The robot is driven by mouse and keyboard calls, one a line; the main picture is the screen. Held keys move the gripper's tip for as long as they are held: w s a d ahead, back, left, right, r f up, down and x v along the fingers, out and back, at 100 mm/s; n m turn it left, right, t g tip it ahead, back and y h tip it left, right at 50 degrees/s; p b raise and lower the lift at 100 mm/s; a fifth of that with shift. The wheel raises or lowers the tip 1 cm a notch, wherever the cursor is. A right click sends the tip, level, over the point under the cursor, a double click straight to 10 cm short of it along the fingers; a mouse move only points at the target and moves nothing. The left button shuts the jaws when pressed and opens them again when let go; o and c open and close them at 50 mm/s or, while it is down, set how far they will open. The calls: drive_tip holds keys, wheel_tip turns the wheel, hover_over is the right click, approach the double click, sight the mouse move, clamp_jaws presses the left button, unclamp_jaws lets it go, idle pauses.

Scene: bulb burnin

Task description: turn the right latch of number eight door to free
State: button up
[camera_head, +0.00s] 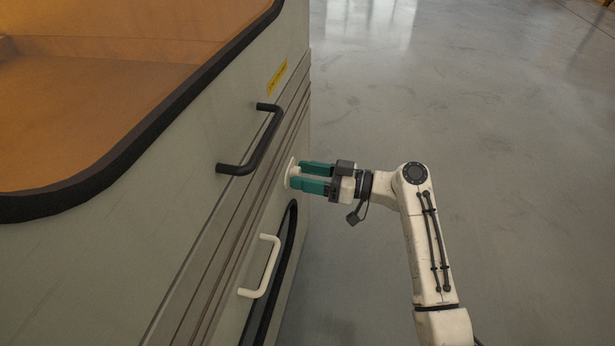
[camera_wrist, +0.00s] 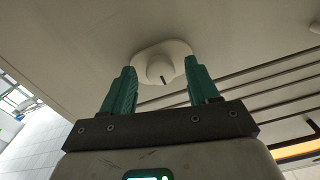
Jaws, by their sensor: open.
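The right latch (camera_wrist: 160,66) is a pale knob on a pale plate, with a short dark mark on it, in the wrist view. In the head view its pale plate (camera_head: 290,173) shows at my gripper's tips, on the cabinet's lower door. My gripper (camera_head: 296,176) has green fingers and points left at the latch. In the wrist view the fingers (camera_wrist: 158,76) are apart, one on each side of the knob. I cannot tell whether they touch it. No door number is readable.
A white handle (camera_head: 262,268) is below the latch, beside a dark-edged window (camera_head: 284,262). A black handle (camera_head: 254,146) sits on the upper door, with a yellow label (camera_head: 277,77) near it. Open grey floor (camera_head: 500,180) lies to the right.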

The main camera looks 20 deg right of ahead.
clamp_jaws()
idle(0.6)
